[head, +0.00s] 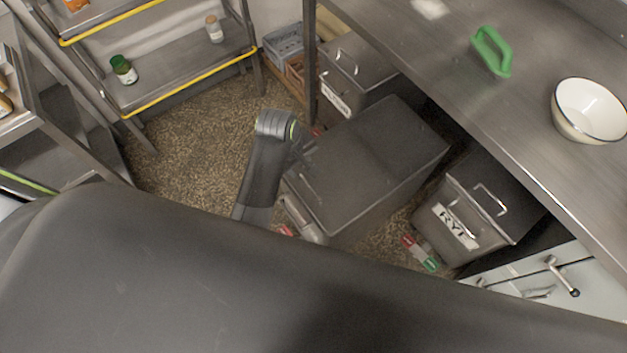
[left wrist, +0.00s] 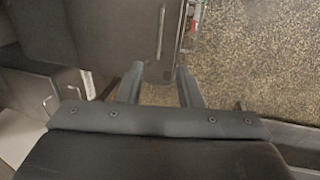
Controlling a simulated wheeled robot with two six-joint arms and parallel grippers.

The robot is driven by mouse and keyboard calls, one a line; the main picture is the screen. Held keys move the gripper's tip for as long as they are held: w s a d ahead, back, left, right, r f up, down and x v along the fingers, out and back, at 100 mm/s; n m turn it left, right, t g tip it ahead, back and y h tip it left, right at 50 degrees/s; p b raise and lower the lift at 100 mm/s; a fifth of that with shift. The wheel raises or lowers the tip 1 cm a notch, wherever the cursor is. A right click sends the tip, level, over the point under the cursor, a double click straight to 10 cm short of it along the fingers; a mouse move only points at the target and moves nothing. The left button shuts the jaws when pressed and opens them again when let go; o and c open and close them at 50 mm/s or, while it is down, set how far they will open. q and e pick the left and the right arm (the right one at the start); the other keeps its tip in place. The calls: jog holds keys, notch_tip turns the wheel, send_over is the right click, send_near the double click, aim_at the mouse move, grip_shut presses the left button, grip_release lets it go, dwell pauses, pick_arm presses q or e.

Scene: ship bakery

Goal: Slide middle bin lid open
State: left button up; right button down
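The middle bin (head: 385,145) is a dark grey box with a flat lid, standing on the floor and jutting out from under the steel counter. The lid covers its top in the head view; no opening shows. A thin bar handle (left wrist: 161,32) on the lid shows in the left wrist view, just ahead of my left gripper (left wrist: 160,76). Its two fingers are apart with nothing between them, and the handle lies beyond the fingertips. In the head view my left arm reaches up beside the bin's left side; the fingertips are hard to make out there. My right gripper is not in view.
A bin labelled RYE (head: 455,227) stands to the right and another labelled bin (head: 350,75) behind left. The steel counter (head: 440,60) above bears a white bowl (head: 588,110) and a green-handled tool (head: 492,52). A shelf rack (head: 180,75) stands back left. Speckled floor left of the bin is free.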

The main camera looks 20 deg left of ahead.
aim_at(311, 187)
pick_arm(q)
jog(key=f, duration=0.5)
jog(key=w+d+f+b, duration=0.1)
jog(key=f, duration=0.4)
jog(key=w+d+f+b, duration=0.1)
jog(key=f, duration=0.5)
jog(key=shift+w, duration=0.2)
grip_shut()
